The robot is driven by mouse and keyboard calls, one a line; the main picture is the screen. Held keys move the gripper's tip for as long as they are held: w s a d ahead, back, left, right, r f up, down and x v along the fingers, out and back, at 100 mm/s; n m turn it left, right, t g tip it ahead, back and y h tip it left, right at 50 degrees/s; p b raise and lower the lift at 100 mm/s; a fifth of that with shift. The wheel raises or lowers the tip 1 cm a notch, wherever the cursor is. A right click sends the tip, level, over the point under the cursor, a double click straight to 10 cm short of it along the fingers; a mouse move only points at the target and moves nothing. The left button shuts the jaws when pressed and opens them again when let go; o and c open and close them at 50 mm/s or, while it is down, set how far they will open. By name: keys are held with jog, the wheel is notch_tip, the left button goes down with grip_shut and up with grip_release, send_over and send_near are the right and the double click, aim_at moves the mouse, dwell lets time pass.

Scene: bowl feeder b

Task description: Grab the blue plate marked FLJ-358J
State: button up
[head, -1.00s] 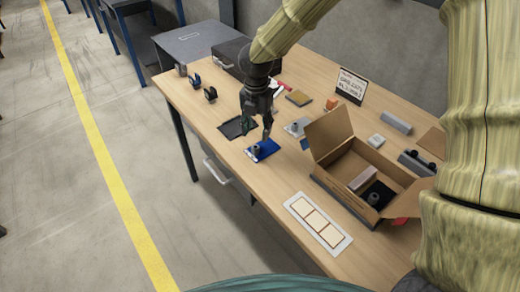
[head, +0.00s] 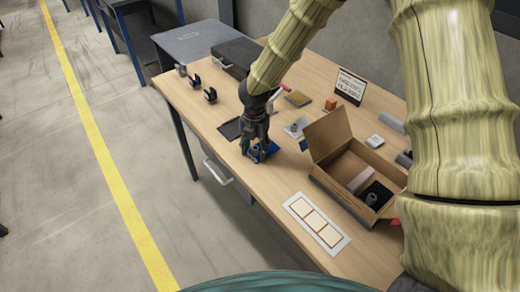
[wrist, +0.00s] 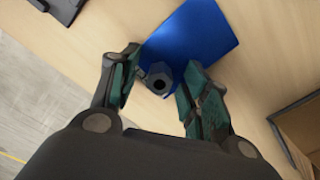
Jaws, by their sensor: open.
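The blue plate (head: 272,148) lies on the wooden table near its front edge, largely hidden by my gripper in the head view. In the wrist view the blue plate (wrist: 200,38) carries a dark grey knob (wrist: 159,77) with a round hole in its top. My gripper (wrist: 158,82) is open, with one finger on each side of the knob and gaps between. In the head view my gripper (head: 258,150) is low over the plate. I cannot read any marking on the plate.
An open cardboard box (head: 345,175) with items inside stands right of the plate. A white card with framed panels (head: 318,222) lies at the front. A black tray (head: 230,129) lies left of my gripper. A sign (head: 350,86) stands at the back.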

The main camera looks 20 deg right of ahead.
grip_shut()
jog(key=shift+r, duration=0.1)
dwell(0.3)
